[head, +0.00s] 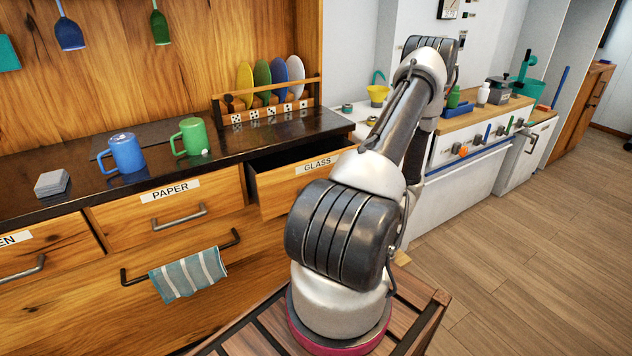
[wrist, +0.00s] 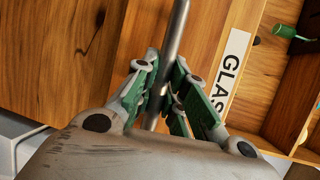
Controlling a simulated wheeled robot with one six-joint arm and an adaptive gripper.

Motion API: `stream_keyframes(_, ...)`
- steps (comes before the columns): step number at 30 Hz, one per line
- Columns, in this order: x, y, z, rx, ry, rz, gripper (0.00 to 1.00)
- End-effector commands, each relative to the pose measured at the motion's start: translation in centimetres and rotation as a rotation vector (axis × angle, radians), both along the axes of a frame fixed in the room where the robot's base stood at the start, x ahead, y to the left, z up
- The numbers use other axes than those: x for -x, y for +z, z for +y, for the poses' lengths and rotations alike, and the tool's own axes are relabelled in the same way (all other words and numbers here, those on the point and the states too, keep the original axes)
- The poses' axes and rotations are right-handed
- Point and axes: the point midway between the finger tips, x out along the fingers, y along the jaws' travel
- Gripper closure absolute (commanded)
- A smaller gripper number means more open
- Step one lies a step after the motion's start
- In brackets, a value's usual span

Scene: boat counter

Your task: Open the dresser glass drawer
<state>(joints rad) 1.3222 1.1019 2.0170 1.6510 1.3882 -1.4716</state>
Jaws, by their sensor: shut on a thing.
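The glass drawer (head: 294,186) with its white GLASS label stands pulled part way out of the dresser in the head view. Its dark inside shows between its front and the black top. In the wrist view, the drawer front (wrist: 200,65) and its label (wrist: 232,65) appear turned on their side. My gripper (wrist: 168,98) is shut on the metal bar handle (wrist: 178,35), with green-padded fingers on both sides of it. In the head view my arm hides the handle and the gripper.
The paper drawer (head: 166,210) beside it is shut. A towel (head: 188,275) hangs on a bar below. Blue (head: 126,153) and green (head: 192,137) mugs and a plate rack (head: 268,108) stand on the black top. Wooden floor (head: 500,225) is clear at right.

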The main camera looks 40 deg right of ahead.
Motion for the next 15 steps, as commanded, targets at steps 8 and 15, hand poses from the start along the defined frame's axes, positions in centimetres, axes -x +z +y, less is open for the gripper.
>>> stream_keyframes(8,9.0,0.0,2.0,-0.002,-0.009,0.001,1.0)
stream_keyframes(15,14.8,0.0,3.4,0.0,-0.006,0.0,1.0)
